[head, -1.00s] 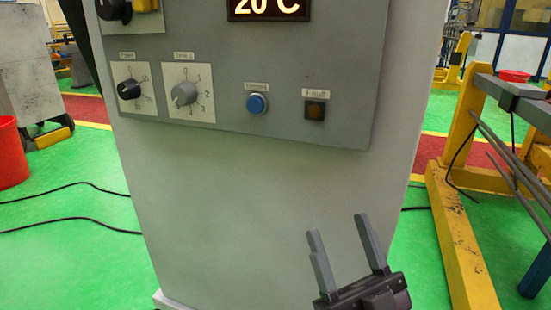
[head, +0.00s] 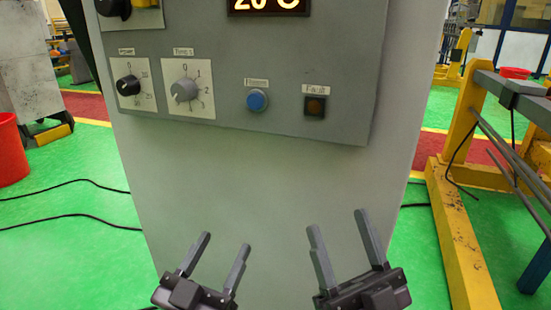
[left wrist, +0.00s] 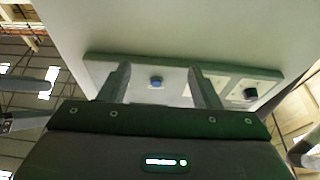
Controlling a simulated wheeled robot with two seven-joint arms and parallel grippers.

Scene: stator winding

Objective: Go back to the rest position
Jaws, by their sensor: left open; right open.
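My left gripper (head: 215,262) is at the bottom of the head view, left of centre, with its two fingers apart and nothing between them. In the left wrist view its fingers (left wrist: 160,85) also stand apart and empty, pointing up towards the cabinet. My right gripper (head: 345,242) is at the bottom right of centre, open and empty. Both grippers are in front of the lower part of a grey cabinet (head: 260,190), below its control panel (head: 230,60). They appear apart from each other.
The panel carries two dials, the left (head: 129,86) and the right (head: 185,90), a blue button (head: 257,101), a Fault lamp (head: 315,105) and a "20 C" display (head: 268,5). A yellow frame (head: 455,190) stands at right, a red bucket (head: 10,150) at left. Cables cross the green floor.

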